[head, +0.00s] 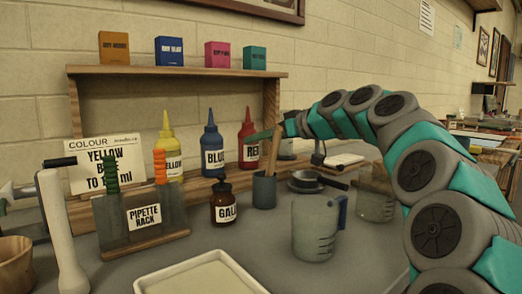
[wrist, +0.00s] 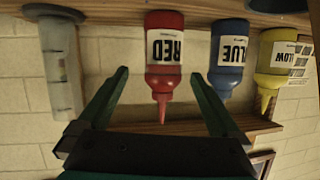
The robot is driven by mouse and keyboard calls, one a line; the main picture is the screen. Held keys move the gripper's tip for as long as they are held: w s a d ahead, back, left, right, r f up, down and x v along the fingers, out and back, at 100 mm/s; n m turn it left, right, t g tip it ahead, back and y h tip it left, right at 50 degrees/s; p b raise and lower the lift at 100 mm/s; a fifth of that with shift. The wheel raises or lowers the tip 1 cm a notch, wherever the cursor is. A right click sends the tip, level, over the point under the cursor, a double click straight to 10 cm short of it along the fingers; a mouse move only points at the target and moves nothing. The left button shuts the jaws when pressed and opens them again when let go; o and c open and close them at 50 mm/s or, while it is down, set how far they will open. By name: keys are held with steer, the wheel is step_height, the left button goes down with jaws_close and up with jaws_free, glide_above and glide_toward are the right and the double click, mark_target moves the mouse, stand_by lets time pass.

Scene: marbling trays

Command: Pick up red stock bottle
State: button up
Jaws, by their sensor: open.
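The red stock bottle (head: 248,162), with a white RED label and a pointed nozzle, stands upright at the right end of the row in front of the wooden shelf. My gripper (head: 268,134) is beside it on the right in the head view, and a finger overlaps the bottle's shoulder there. In the wrist view, which is upside down, the red bottle (wrist: 164,48) shows between the open fingers of my gripper (wrist: 160,73). A gap shows on each side, and the jaws hold nothing.
The blue bottle (head: 212,143) and yellow bottle (head: 167,147) stand left of the red one. A brown GALL bottle (head: 223,203), a cup with sticks (head: 264,190) and a clear jug (head: 313,232) stand in front. The pipette rack (head: 142,225) and a pale tray (head: 200,278) are nearer.

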mark_target(241, 146)
steer(key=shift+w+a+f+n, duration=0.3)
steer(key=shift+a, duration=0.15)
steer(key=shift+w+a+f+n, duration=0.25)
steer(key=shift+w+a+n, duration=0.05)
steer(key=shift+a, duration=0.15)
steer(key=shift+p+x, duration=0.8)
steer(key=shift+x, duration=2.75)
steer(key=shift+c, duration=0.4)
steer(key=c, duration=0.8)
